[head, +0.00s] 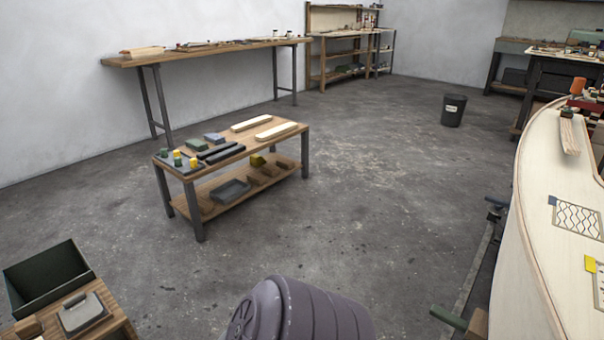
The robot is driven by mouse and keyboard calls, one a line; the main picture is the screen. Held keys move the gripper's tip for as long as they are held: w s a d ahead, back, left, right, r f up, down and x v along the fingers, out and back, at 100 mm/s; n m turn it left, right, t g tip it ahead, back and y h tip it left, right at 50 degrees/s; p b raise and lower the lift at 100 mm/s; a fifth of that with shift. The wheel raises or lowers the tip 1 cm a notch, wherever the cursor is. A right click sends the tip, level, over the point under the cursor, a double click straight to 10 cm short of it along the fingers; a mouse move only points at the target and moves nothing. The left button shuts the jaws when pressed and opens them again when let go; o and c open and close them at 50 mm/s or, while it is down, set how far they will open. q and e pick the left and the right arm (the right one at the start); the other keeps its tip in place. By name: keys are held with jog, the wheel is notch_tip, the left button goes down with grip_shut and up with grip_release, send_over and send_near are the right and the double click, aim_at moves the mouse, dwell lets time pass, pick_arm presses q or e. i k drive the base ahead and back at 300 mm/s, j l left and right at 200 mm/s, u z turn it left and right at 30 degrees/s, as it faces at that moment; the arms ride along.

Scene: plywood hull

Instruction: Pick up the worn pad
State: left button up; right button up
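No object can be picked out for certain as the worn pad. A grey block with a raised top (83,312) lies on a wooden surface at the lower left. Small blue-grey blocks (214,138) lie on the low wooden table (236,160), near dark bars (221,153). Wear on any of these is too small to tell. Neither of my grippers is in view.
Two pale planks (276,131) and yellow and green cans (177,158) share the low table. A dark open bin (47,288) is at lower left. A long workbench (215,51) lines the wall. A black bucket (453,110) stands on open floor between table and hull.

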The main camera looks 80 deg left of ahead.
aim_at(78, 311)
jog(key=u, duration=2.2)
jog(key=l+u, duration=0.15)
jog(key=u, duration=2.05)
jog(key=l, duration=0.1)
